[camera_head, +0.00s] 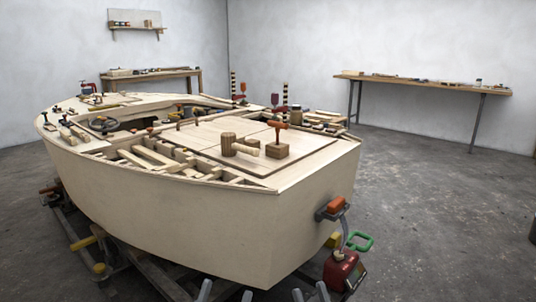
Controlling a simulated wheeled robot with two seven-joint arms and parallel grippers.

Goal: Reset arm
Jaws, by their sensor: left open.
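Only the grey fingertips of my grippers show, at the bottom edge of the head view. My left gripper (226,293) has its two fingers apart, with nothing seen between them. My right gripper (310,292) is a little to its right, its fingertips also apart by a narrower gap, with nothing seen between them. Both are low in front of the near end of the plywood hull (215,225). The rest of both grippers and the arms are out of view.
A red can (344,271) stands right of my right gripper, below an orange-and-grey clamp (334,207) on the hull's corner. A workbench (420,85) stands behind.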

